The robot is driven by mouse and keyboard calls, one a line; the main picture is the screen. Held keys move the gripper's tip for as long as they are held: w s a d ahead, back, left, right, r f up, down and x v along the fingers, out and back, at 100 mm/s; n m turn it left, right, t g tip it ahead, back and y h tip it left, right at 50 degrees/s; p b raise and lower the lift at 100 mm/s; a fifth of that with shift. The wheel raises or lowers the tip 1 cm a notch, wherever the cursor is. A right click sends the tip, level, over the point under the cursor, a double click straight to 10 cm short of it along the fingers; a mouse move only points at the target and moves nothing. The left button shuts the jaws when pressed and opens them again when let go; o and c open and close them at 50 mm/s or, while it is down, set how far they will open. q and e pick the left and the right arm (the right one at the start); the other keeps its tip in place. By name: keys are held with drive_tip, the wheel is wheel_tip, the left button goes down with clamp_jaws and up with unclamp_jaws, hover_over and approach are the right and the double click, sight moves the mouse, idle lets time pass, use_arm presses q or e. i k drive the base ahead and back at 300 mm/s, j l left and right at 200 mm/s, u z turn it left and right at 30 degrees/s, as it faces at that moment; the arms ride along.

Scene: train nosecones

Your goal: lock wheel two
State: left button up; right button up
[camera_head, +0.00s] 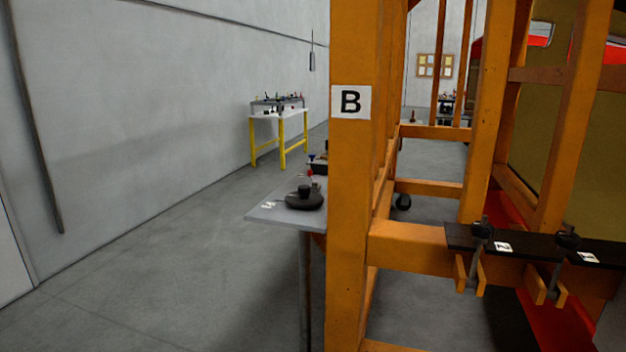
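A small dark wheel or knob (482,230) sits at the left part of a black plate (531,245) on the orange frame, beside a white label that seems to read 2 (503,247). A dark rod hangs below it between two orange tabs. Whether this wheel is locked cannot be told from here. A second dark wheel (567,239) is to its right, beside a label that seems to read 1 (589,258), with a similar rod and tabs. Neither of my grippers is in view.
A large orange frame (349,220) with a B sign (351,102) stands close in front. A grey side table (270,216) with a black object (304,199) juts out left of it. A yellow-legged table (282,118) stands farther back. The floor at left is clear.

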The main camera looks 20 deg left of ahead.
sight(310, 172)
drive_tip(key=i+j+u, duration=1.05)
drive_tip(key=u, duration=0.25)
drive_tip(key=i+u, duration=0.4)
drive_tip(key=i, duration=0.15)
drive_tip(key=i+j+u, duration=0.1)
drive_tip(key=i, duration=1.05)
drive_tip(key=i+z, duration=0.2)
drive_tip(key=z, duration=0.15)
drive_tip(key=i+j+z, duration=0.1)
drive_tip(key=z, duration=0.25)
drive_tip(key=i+j+z, duration=0.15)
drive_tip(key=z, duration=0.25)
drive_tip(key=i+z, duration=0.15)
drive_tip(key=z, duration=0.3)
drive_tip(key=i+j+z, duration=0.15)
drive_tip(key=z, duration=0.25)
drive_tip(key=i+j+z, duration=0.1)
drive_tip(key=z, duration=0.35)
drive_tip(key=i+j+z, duration=0.1)
drive_tip(key=j+z, duration=0.15)
drive_tip(key=z, duration=0.15)
drive_tip(key=j+z, duration=0.25)
drive_tip(key=z, duration=0.2)
drive_tip(key=i+j+z, duration=0.1)
drive_tip(key=j+z, duration=0.3)
drive_tip(key=i+j+z, duration=0.1)
drive_tip(key=z, duration=0.3)
drive_tip(key=j, duration=0.1)
